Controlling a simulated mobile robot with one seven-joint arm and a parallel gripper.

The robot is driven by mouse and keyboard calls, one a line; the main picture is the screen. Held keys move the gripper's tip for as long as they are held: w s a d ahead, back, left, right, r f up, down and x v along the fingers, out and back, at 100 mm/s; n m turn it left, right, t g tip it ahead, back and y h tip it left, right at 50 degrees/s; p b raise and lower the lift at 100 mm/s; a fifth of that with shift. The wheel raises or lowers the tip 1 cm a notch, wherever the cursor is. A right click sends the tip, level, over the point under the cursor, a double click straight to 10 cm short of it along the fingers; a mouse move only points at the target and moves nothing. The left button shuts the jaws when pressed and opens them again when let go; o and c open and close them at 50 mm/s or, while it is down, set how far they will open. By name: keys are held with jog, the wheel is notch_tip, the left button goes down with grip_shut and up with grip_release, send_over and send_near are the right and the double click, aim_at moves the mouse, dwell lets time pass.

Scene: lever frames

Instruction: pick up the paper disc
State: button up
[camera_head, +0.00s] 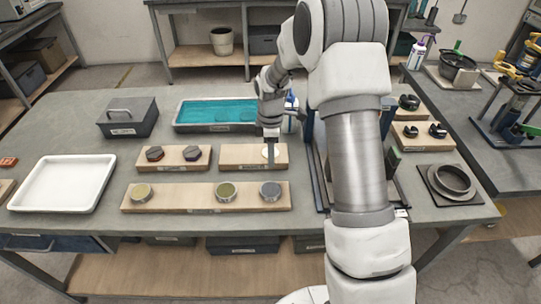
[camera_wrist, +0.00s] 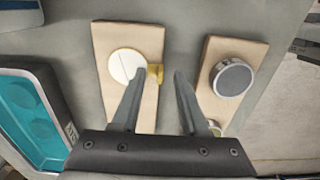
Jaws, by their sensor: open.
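The paper disc (camera_wrist: 127,66) is a flat white round with a line across it. It lies on a small wooden board (camera_wrist: 146,39). In the head view a pale bit of the disc (camera_head: 266,153) shows at the right of the board (camera_head: 238,152), partly hidden by my gripper. My gripper (camera_head: 270,142) is above that board, pointing down. In the wrist view my gripper (camera_wrist: 159,73) has its fingers apart with nothing held between them. The left fingertip overlaps the disc's edge in the picture; I cannot tell whether it touches. A small yellow piece (camera_wrist: 156,74) is beside the disc.
A front board (camera_head: 170,200) carries three round cups, a grey-topped one (camera_head: 270,190) nearest my gripper. Another board (camera_head: 174,159) holds two dark pieces. A teal-filled tray (camera_head: 215,113) is behind, a white tray (camera_head: 64,183) at left. A dark stand (camera_head: 322,170) is close at right.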

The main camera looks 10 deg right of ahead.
grip_shut()
jog(key=shift+r, duration=0.1)
dwell(0.5)
